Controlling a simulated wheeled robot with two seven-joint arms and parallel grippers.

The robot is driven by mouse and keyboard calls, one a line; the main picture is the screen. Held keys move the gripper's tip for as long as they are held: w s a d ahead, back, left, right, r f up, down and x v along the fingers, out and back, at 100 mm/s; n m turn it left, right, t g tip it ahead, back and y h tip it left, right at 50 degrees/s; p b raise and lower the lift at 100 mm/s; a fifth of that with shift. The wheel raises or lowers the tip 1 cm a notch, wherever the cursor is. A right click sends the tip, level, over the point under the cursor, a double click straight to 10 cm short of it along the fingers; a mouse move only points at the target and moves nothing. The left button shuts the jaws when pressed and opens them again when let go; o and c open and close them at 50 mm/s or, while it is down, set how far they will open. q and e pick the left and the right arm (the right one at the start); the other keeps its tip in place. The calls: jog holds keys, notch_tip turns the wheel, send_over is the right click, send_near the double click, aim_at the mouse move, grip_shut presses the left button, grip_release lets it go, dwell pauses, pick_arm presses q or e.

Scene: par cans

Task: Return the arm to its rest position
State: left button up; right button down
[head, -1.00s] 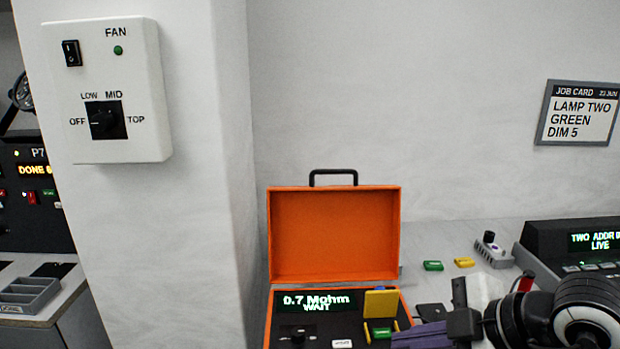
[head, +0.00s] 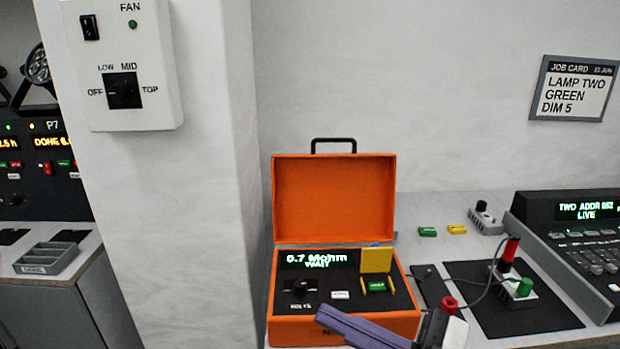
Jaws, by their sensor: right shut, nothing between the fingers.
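My right gripper (head: 330,319) reaches in from the bottom edge, its purple finger pointing left in front of the lower edge of the orange tester case (head: 335,210). Its fingers are shut with nothing seen between them. The dark and white parts of my right arm (head: 452,335) are mostly cut off by the bottom edge. My left gripper is not in view.
The case stands open, its display (head: 316,260) reading 0.7 Mohm WAIT. To its right are a black mat (head: 545,312), a red connector (head: 509,252), a green connector (head: 525,287) and a console (head: 575,235). A pillar (head: 200,220) stands left.

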jog(key=w+d+f+m+t+h, duration=0.1)
jog(key=d+f+m+t+h, duration=0.3)
jog(key=d+f+m+h, duration=0.4)
jog(key=w+d+f+m+t+h, duration=0.2)
jog(key=d+f+m+t+h, duration=0.4)
jog(key=f, duration=0.5)
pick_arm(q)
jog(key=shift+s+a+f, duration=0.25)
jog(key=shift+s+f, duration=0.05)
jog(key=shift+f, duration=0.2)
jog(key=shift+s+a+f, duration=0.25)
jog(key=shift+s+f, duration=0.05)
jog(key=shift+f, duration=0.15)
pick_arm(e)
jog(key=s+a+f+m+g+h, duration=0.1)
jog(key=s+f+m+g+h, duration=0.1)
jog(key=s+f+g, duration=0.8)
jog(key=s+f, duration=0.6)
jog(key=f, duration=0.4)
jog(key=shift+a, duration=0.25)
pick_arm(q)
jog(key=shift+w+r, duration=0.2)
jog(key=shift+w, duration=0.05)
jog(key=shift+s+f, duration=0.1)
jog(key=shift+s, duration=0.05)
